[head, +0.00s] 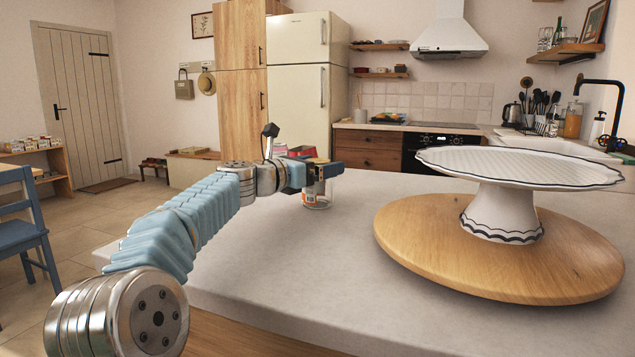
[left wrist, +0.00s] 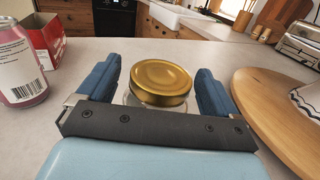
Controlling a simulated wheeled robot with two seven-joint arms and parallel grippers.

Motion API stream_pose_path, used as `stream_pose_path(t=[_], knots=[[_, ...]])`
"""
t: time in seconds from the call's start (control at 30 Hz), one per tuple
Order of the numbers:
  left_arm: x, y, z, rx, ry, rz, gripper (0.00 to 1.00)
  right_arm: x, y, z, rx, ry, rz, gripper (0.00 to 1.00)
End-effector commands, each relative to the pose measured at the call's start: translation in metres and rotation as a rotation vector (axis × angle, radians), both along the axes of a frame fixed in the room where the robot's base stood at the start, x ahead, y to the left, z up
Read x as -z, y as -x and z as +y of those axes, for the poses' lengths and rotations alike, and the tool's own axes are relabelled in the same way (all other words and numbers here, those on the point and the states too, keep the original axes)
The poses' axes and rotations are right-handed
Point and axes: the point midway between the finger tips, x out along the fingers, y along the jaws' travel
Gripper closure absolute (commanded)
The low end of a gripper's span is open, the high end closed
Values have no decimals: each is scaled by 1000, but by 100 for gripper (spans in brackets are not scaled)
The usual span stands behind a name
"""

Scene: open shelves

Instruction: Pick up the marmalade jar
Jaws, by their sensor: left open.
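The marmalade jar (head: 317,196) is a small glass jar with an orange and white label. It stands upright on the pale counter, and its upper part is hidden by my left gripper (head: 326,171) in the head view. In the left wrist view, its gold lid (left wrist: 161,80) lies between the two blue fingers of my left gripper (left wrist: 158,67). The fingers are open, one on each side of the lid, with a visible gap to each. My right gripper is in neither view.
A red can (left wrist: 18,65) and an open red box (left wrist: 46,40) stand left of the jar in the left wrist view. A round wooden board (head: 400,238) bearing a white cake stand (head: 505,212) fills the counter's right side. The front middle counter (head: 320,285) is clear.

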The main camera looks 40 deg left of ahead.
Motion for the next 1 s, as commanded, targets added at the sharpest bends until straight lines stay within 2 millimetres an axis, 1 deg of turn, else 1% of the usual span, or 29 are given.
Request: stream_pose_path(t=[0.1,0.37,0.5,0.8,0.93,1.0], knots=[[0,0,0,0,0,0,7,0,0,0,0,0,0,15],[0,0,0,0,0,0,47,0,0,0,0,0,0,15],[0,0,0,0,0,0,68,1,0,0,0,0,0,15],[-4,1,0,0,-1,-1,68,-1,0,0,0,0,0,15],[-16,1,0,1,-2,-3,68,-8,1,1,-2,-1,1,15],[-28,0,-1,1,-2,-3,68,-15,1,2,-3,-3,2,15]])
